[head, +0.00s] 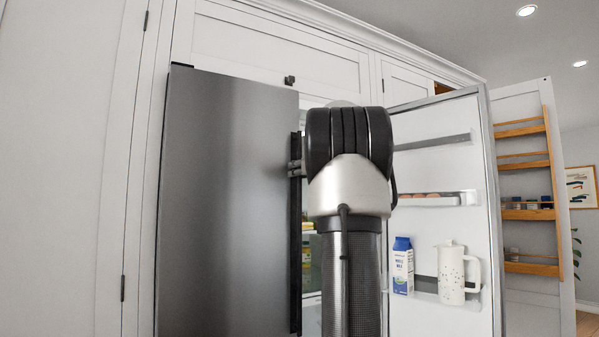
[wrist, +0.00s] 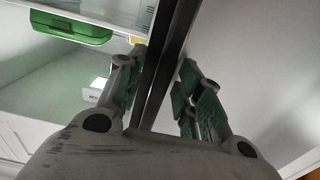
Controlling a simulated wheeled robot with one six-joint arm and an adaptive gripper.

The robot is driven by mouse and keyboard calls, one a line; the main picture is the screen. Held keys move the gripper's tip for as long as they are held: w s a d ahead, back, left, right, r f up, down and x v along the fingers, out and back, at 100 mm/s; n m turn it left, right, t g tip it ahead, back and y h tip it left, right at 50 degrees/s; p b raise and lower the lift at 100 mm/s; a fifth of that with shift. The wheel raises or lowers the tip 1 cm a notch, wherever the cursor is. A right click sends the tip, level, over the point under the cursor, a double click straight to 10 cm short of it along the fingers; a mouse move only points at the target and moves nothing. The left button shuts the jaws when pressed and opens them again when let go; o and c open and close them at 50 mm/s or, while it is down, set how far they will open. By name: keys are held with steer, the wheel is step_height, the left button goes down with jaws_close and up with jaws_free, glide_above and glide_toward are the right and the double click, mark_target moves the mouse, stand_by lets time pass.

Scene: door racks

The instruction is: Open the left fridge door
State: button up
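The left fridge door (head: 225,200) is a tall grey steel panel with a dark edge strip (head: 295,240) on its right side. In the head view I cannot tell whether it is fully shut or slightly ajar. My gripper (head: 294,166) is at this strip, mostly hidden behind my wrist. In the wrist view the dark strip (wrist: 165,75) runs between my two green-padded fingers (wrist: 160,90). One finger is on the fridge-interior side, the other on the grey panel side. A gap shows beside the right finger; firm contact is not visible.
The right fridge door (head: 430,230) stands wide open with a milk carton (head: 402,266) and a white pitcher (head: 452,274) on its shelf. A cabinet door with wooden racks (head: 527,190) stands open beyond it. A green drawer (wrist: 70,28) shows inside the fridge.

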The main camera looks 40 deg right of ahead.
jaws_close()
steer(key=shift+s+a, duration=0.1)
